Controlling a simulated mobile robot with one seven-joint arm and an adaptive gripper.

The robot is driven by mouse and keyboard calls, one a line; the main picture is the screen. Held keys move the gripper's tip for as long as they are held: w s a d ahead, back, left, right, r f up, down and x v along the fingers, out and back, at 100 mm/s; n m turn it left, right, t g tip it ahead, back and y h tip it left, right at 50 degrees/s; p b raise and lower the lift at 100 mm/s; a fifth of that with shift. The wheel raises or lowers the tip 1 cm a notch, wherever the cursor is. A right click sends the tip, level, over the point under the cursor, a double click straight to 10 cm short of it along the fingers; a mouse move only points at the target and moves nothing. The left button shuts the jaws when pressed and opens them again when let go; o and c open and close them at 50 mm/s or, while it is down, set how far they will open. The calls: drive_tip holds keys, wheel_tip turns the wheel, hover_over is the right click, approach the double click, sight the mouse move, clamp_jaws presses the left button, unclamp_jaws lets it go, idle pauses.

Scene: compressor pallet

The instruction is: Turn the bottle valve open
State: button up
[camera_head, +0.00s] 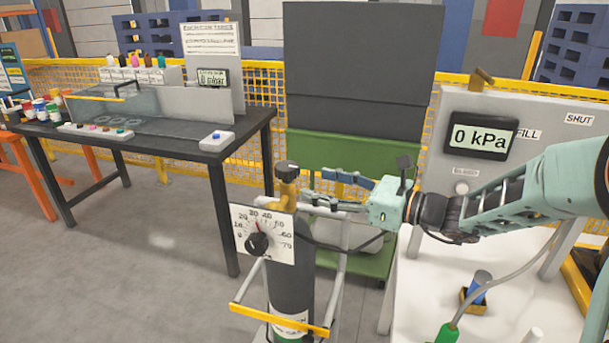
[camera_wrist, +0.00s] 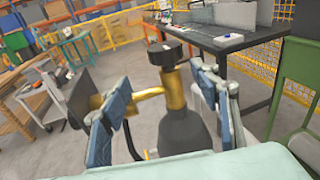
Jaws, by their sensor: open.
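The gas bottle (camera_head: 291,285) is a dark grey cylinder standing upright in a trolley. On its top sits a brass valve (camera_head: 287,190) with a black handwheel (camera_head: 286,170). My gripper (camera_head: 322,187) is open and empty, reaching in from the right at valve height, with its fingertips just right of the valve. In the wrist view, the black handwheel (camera_wrist: 165,54) and brass valve body (camera_wrist: 174,88) appear between my two spread blue-padded fingers (camera_wrist: 158,80). I see no clear contact. A brass side branch leads to the gauge, seen from behind in the wrist view (camera_wrist: 84,98).
A dial plate (camera_head: 264,235) with a black knob faces forward left of the bottle. A yellow trolley bar (camera_head: 280,320) crosses the bottle's front. A panel display (camera_head: 479,136) reads 0 kPa. A black bench (camera_head: 190,148) stands at left; a white table (camera_head: 420,290) is at right.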

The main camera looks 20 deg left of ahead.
sight(297, 172)
drive_tip(key=shift+m+t+y, duration=0.3)
drive_tip(key=shift+m+t, duration=0.2)
drive_tip(key=a, duration=0.3)
drive_tip(key=w+a, duration=0.1)
drive_tip(key=a, duration=0.2)
drive_tip(key=w+a+b, duration=0.1)
drive_tip(key=a, duration=0.3)
drive_tip(key=shift+w+r, duration=0.25)
drive_tip(key=shift+d, duration=0.1)
drive_tip(key=shift+c, duration=0.6)
drive_tip(key=c, duration=1.1)
